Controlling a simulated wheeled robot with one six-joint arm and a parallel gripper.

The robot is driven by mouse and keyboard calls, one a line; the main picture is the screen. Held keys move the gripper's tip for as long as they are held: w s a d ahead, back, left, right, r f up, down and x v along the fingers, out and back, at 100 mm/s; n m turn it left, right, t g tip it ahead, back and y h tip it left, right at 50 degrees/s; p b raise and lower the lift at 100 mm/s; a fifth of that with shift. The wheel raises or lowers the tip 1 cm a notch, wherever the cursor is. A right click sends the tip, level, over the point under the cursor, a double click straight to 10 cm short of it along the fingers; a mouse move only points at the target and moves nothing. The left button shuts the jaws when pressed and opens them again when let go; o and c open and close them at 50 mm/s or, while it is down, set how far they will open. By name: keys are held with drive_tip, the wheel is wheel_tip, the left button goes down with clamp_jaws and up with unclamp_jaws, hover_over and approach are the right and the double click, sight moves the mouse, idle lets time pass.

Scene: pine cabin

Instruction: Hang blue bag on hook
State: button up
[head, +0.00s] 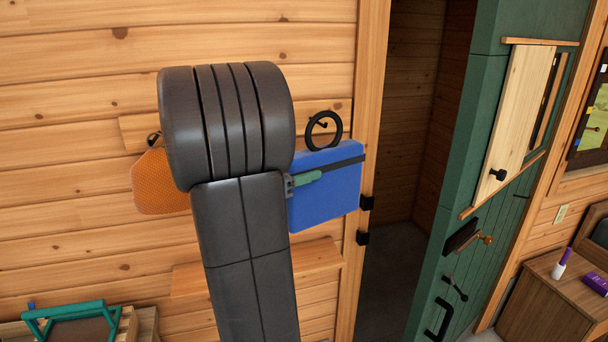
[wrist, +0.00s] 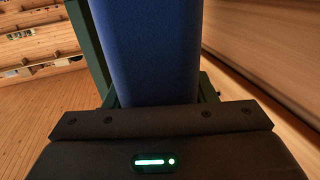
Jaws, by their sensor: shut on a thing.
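The blue bag (head: 325,196) is upright against the plank wall, left of the door frame, with a dark strap across its upper part. A black ring (head: 324,130) stands up from its top. A small black hook (head: 321,125) shows through the ring's opening. I cannot tell whether the ring is around the hook or in front of it. My gripper (head: 306,178) is shut on the bag's left side, one green finger showing. In the wrist view the blue bag (wrist: 148,50) fills the space between the green fingers.
An orange bag (head: 160,182) hangs to the left, partly behind my arm. A wooden ledge (head: 318,254) runs below the blue bag. A dark doorway (head: 405,130) and a green door (head: 480,190) stand to the right. A green-handled crate (head: 65,313) is at lower left.

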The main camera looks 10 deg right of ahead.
drive_tip(key=shift+w+a+f, duration=0.15)
drive_tip(key=shift+w+f, duration=0.05)
drive_tip(key=shift+w, duration=0.55)
drive_tip(key=shift+w+a+f, duration=0.1)
drive_tip(key=shift+w+f, duration=0.05)
drive_tip(key=shift+w, duration=0.65)
drive_tip(key=shift+w+a+f, duration=0.15)
drive_tip(key=shift+w+f, duration=0.05)
drive_tip(key=shift+w, duration=0.55)
drive_tip(key=o, duration=1.7)
drive_tip(key=shift+c, duration=0.2)
drive_tip(key=shift+f, duration=0.1)
drive_tip(key=shift+a, duration=0.15)
drive_tip(key=b+v, duration=0.3)
drive_tip(key=v, duration=1)
drive_tip(key=shift+s+a, duration=0.25)
